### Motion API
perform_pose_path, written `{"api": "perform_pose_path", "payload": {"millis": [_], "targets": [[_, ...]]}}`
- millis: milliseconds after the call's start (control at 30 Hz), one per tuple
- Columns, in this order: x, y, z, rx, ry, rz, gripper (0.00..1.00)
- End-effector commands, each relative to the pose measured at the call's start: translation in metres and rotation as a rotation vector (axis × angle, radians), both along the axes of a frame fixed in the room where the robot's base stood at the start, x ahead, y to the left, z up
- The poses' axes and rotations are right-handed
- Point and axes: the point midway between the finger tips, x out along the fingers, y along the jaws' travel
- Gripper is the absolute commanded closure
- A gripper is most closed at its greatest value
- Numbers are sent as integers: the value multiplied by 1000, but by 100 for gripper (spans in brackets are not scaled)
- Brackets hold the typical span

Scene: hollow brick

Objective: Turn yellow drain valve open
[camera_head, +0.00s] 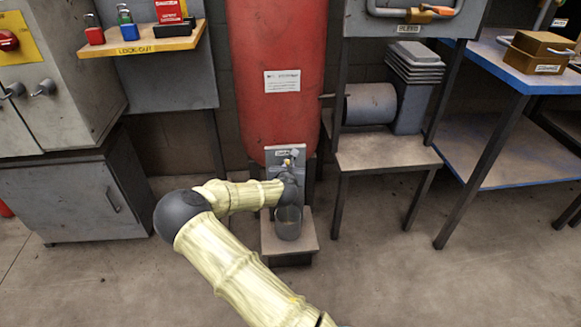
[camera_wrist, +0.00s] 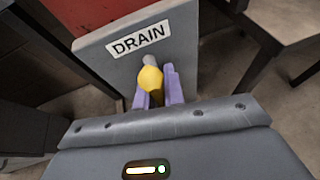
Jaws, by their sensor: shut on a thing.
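The yellow drain valve (camera_wrist: 151,79) shows in the wrist view, in front of a grey plate (camera_wrist: 92,53) with a "DRAIN" label (camera_wrist: 138,41). My gripper (camera_wrist: 156,88) is shut on the valve, with one purple finger on each side of it. In the head view the valve (camera_head: 287,162) is a small yellow spot at the foot of the red tank (camera_head: 281,115), and my arm reaches it from the left. The lower part of the valve is hidden behind my gripper, and I cannot tell how far it is turned.
A grey bucket (camera_head: 288,223) stands on a small stand (camera_head: 267,238) below the valve. A grey cabinet (camera_head: 72,202) is at the left. A metal table (camera_head: 378,153) stands to the right, with a blue-edged workbench (camera_head: 490,50) beyond. The floor in front is clear.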

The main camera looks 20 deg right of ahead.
Motion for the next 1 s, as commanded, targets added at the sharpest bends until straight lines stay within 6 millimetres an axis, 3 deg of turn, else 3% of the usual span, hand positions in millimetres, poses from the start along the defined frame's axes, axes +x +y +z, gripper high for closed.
{"api": "perform_pose_path", "payload": {"millis": [500,533,633,1000], "targets": [[-1,1,-2,-32,11,-1,100],[-1,1,-3,-32,11,-1,88],[-1,1,-2,-32,11,-1,68],[-3,2,1,-31,8,-1,68]]}}
